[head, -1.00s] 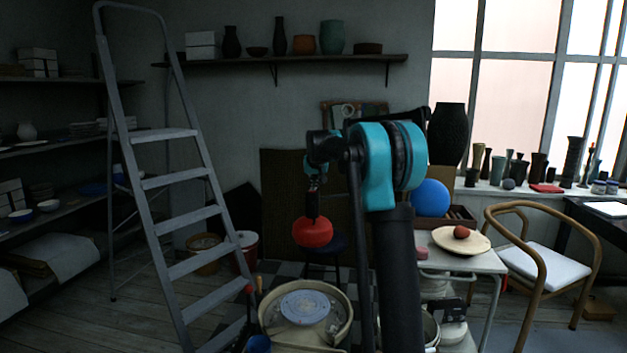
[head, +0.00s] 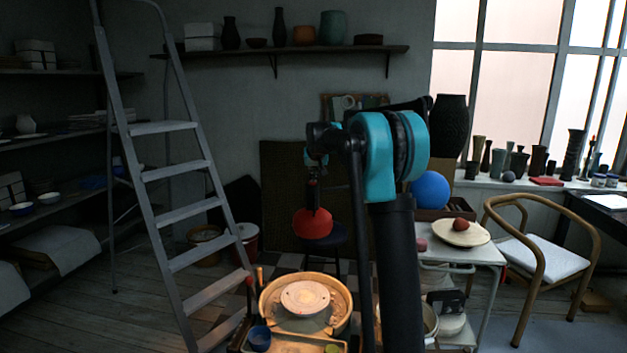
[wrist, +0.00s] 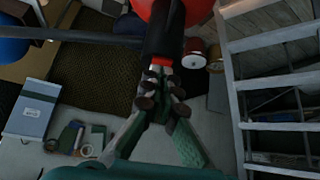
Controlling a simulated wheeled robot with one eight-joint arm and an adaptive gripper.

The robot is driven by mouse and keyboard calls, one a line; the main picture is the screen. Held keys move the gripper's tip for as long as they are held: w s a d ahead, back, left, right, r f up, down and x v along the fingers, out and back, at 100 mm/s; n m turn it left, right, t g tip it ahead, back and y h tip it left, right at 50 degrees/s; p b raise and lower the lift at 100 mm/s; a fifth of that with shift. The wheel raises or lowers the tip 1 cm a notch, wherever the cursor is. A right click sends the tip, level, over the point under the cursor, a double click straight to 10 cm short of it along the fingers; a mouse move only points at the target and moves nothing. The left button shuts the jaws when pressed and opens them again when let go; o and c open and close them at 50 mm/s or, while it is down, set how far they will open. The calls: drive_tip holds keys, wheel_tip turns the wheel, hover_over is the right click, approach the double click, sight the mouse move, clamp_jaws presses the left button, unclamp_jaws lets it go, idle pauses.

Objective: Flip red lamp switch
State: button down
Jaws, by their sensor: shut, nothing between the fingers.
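The red lamp (head: 313,223) hangs over the pottery wheel (head: 305,297), its shade below a black stem. Warm light falls on the wheel, so the lamp looks lit. In the wrist view the red shade (wrist: 190,10) is at the top edge, with its black body (wrist: 163,38) and a small red band (wrist: 161,61) pointing toward me. My gripper (wrist: 161,84) is shut and empty, its fingertips right at the banded end; I cannot tell whether they touch. In the head view my arm partly hides the area around the gripper.
A stepladder (head: 186,207) stands left of the wheel. A blue ball (head: 430,190) and a plate (head: 461,234) are to the right, near a wooden chair (head: 541,255). A shelf (head: 290,52) runs along the back wall.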

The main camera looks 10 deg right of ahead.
drive_tip(key=shift+r, duration=0.35)
drive_tip(key=shift+r, duration=0.3)
drive_tip(key=v, duration=1.2)
drive_tip(key=shift+s, duration=0.5)
drive_tip(key=s+d+f+g, duration=0.1)
drive_tip(key=s+d+f, duration=0.1)
drive_tip(key=s+f, duration=1.7)
drive_tip(key=s+d+f+g, duration=0.2)
drive_tip(key=s+f, duration=1.7)
drive_tip(key=s, duration=0.7)
drive_tip(key=shift+s, duration=0.2)
